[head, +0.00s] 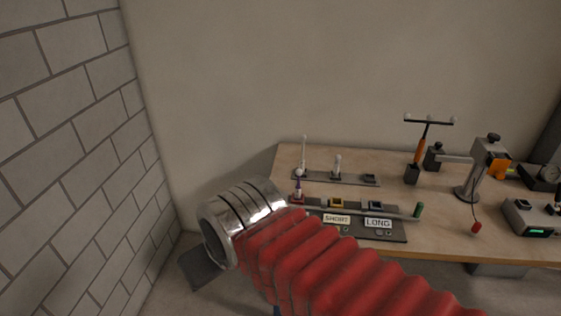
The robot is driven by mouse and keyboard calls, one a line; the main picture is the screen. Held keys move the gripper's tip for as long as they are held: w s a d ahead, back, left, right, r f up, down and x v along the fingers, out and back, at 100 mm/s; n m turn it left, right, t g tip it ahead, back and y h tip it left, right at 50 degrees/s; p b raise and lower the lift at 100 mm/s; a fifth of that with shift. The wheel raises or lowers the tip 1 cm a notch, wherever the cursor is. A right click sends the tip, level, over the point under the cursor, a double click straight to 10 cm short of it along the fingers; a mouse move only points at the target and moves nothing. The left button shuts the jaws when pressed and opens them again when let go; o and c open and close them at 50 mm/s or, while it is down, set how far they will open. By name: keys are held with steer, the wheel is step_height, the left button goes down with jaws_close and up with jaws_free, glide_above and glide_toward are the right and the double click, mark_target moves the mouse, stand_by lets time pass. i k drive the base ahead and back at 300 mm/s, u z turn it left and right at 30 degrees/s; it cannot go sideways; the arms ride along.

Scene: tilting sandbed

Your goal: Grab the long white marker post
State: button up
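The taller white post (304,150) stands upright near the left end of a dark rack strip (357,180) at the back left of the workbench. A shorter white post (337,165) stands to its right on the same strip. I take the taller one as the long marker post. My gripper's fingers do not show. Nothing visible touches either post.
A dark panel with SHORT (336,219) and LONG (378,223) labels lies in front of the rack, with a pale rod above it ending in a green grip (418,210). An orange-handled T-shaped tool (419,150) and a clamp stand (467,190) are right. A block wall (70,150) rises left.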

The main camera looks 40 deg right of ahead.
mark_target(303, 137)
steer(key=u, duration=1.4)
steer(key=k, duration=1.25)
steer(key=z, duration=1.15)
steer(key=i, duration=0.15)
steer(key=z, duration=0.1)
